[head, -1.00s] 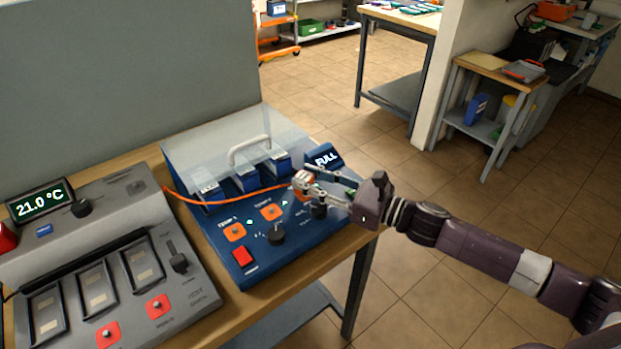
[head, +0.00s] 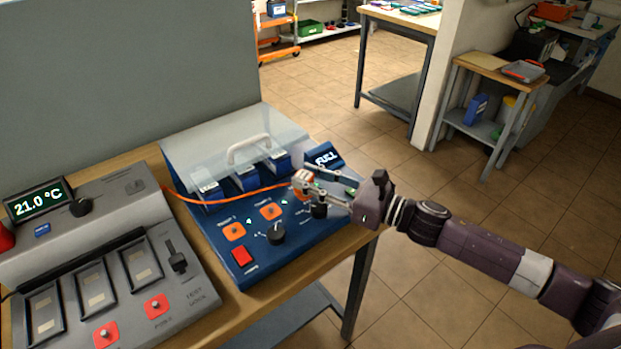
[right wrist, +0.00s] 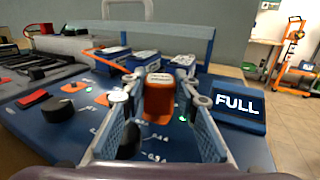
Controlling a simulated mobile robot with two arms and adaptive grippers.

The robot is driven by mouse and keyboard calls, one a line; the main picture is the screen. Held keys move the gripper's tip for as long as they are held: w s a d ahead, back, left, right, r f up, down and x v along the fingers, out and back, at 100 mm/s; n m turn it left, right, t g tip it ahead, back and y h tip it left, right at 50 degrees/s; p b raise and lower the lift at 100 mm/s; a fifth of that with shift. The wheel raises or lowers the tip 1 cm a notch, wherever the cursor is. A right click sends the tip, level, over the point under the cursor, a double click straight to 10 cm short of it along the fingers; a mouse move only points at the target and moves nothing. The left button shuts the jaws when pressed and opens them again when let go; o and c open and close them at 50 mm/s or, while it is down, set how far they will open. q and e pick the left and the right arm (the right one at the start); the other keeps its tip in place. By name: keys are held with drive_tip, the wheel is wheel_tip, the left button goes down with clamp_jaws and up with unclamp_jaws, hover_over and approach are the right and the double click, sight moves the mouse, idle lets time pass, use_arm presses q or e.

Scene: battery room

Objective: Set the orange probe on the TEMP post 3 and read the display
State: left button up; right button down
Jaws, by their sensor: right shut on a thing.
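My right gripper (head: 318,188) is shut on the orange probe (head: 303,180) over the right part of the blue charger panel (head: 300,224). In the right wrist view the orange, white-banded probe (right wrist: 159,100) stands roughly upright between the fingers. An orange cable (head: 235,192) runs from it to the left. The TEMP 1 pad (head: 235,232) and the TEMP 2 pad (head: 269,211) are bare. TEMP post 3 is hidden by the gripper and probe; I cannot tell whether the probe touches it. The display (head: 39,203) reads 21.0 °C. My left gripper is out of view.
The charger's clear lid (head: 215,143) with a handle covers several blue batteries behind the panel. Its small screen (right wrist: 237,105) reads FULL. A black knob (head: 276,234) and a red button (head: 242,256) are on the panel. A grey tester (head: 150,235) stands at left.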

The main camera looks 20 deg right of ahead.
use_arm(q)
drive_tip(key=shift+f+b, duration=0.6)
drive_tip(key=shift+b, duration=0.05)
use_arm(e)
drive_tip(key=shift+f, duration=0.65)
drive_tip(key=c, duration=1.8)
unclamp_jaws()
drive_tip(key=shift+s+d+f, duration=0.1)
drive_tip(key=shift+s+d, duration=0.15)
drive_tip(key=shift+d, duration=0.05)
drive_tip(key=shift+b+v, duration=0.55)
drive_tip(key=shift+v, duration=0.55)
drive_tip(key=shift+b+v, duration=0.4)
drive_tip(key=shift+v, duration=2.2)
drive_tip(key=shift+s+d, duration=0.2)
drive_tip(key=shift+s, duration=0.1)
use_arm(q)
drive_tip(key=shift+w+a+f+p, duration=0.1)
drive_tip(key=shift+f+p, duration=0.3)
drive_tip(key=shift+p, duration=0.2)
use_arm(e)
drive_tip(key=shift+v, duration=1.1)
